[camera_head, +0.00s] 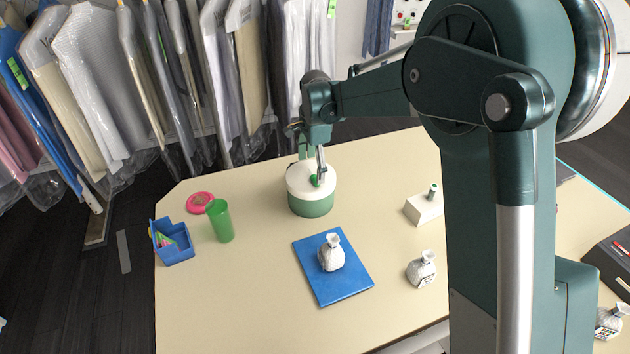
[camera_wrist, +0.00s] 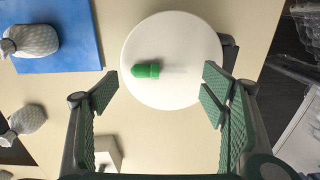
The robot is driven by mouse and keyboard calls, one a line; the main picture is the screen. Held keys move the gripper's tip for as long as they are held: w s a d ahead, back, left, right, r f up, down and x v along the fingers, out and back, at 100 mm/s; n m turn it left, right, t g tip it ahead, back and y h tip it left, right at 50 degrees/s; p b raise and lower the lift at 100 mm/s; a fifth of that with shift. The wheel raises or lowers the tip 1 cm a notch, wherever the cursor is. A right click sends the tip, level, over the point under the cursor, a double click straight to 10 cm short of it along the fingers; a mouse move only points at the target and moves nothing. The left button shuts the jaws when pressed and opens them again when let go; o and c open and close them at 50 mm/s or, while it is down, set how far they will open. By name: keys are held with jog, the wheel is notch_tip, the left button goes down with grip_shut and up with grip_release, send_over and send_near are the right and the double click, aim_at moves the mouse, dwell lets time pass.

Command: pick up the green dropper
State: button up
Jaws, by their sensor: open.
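The green dropper (camera_wrist: 147,71) lies on its side on the white round lid of a green-sided canister (camera_head: 311,204). In the wrist view its green bulb shows clearly, with a faint clear tube to the right of it. In the head view only a bit of the dropper (camera_head: 314,181) shows beside my fingers. My gripper (camera_wrist: 158,95) is open and empty above the lid, with one finger on each side of the dropper in the wrist view. I cannot tell whether the fingers touch the lid.
A green cup (camera_head: 220,221), a pink ring (camera_head: 200,202) and a blue bin (camera_head: 172,242) stand left on the table. A white block (camera_head: 424,208) and another bottle (camera_head: 421,270) are to the right. Bagged garments hang behind.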

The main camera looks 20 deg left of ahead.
aim_at(313, 176)
jog(key=shift+a+f, duration=0.1)
jog(key=shift+f, duration=1.45)
jog(key=shift+c, duration=0.5)
jog(key=c, duration=1.6)
